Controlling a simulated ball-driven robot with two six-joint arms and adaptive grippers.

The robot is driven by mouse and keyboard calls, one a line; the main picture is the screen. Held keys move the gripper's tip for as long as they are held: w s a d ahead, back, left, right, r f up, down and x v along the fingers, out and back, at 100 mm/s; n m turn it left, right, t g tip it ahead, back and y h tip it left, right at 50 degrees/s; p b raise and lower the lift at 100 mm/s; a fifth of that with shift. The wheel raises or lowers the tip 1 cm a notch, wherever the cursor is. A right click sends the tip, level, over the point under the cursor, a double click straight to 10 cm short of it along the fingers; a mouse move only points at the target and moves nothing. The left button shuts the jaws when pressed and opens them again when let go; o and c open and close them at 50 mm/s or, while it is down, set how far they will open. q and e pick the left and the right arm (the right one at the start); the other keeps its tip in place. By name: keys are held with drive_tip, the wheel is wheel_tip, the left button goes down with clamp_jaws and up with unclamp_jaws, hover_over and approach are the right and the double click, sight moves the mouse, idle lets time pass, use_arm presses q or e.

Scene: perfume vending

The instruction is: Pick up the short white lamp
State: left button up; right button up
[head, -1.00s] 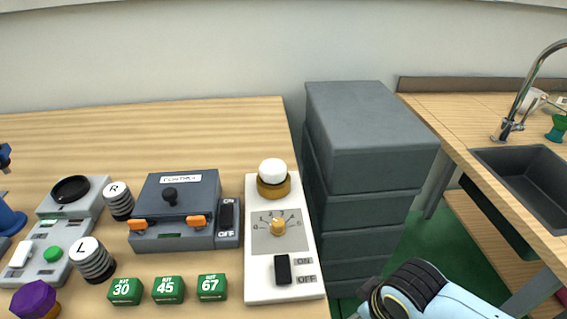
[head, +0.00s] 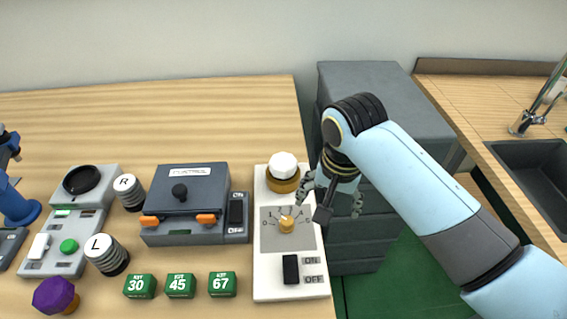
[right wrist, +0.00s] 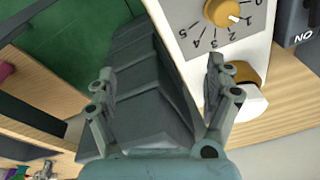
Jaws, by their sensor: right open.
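The short white lamp (head: 282,161), a white faceted top on a gold base, stands at the back of the white control panel (head: 264,283). In the right wrist view, its white and gold body (right wrist: 247,97) shows at the right, partly behind a finger. My right gripper (head: 328,203) is open and empty, just right of the lamp and over the panel's right edge. Its fingers also show spread in the right wrist view (right wrist: 160,70), with the lamp outside them.
The panel carries a gold dial (head: 286,225) and a black switch (head: 290,268). A dark grey device (head: 190,200) stands to its left, with green labelled blocks (head: 181,286) in front. A grey drawer stack (head: 385,90) stands right of the table. The back of the table is clear.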

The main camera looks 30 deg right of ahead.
sight(283, 160)
drive_tip(key=w+a+r+m, duration=0.1)
drive_tip(key=w+r+m, duration=0.2)
drive_tip(key=w, duration=0.1)
drive_tip(key=w+a+r+m+g+p, duration=0.1)
drive_tip(key=w+r+m, duration=0.2)
drive_tip(key=w+m, duration=0.1)
drive_tip(key=w+a+r+m, duration=0.1)
drive_tip(key=w+r+m, duration=0.2)
drive_tip(key=w+r, duration=0.1)
drive_tip(key=shift+w+m+g+y, duration=0.2)
drive_tip(key=shift+m+g+y, duration=0.1)
drive_tip(key=shift+w+a+r+m+p, duration=0.1)
drive_tip(key=shift+w+a+m+p, duration=0.1)
drive_tip(key=shift+m+p, duration=0.1)
wheel_tip(283, 160, down, 5)
drive_tip(key=shift+d+r, duration=0.1)
drive_tip(key=shift+r, duration=0.05)
drive_tip(key=f, duration=0.5)
drive_tip(key=shift+w+d+f, duration=0.3)
drive_tip(key=shift+w+f, duration=0.05)
drive_tip(key=shift+c, duration=0.3)
drive_tip(key=c, duration=1.2)
drive_tip(key=shift+c, duration=0.2)
drive_tip(key=shift+r, duration=0.15)
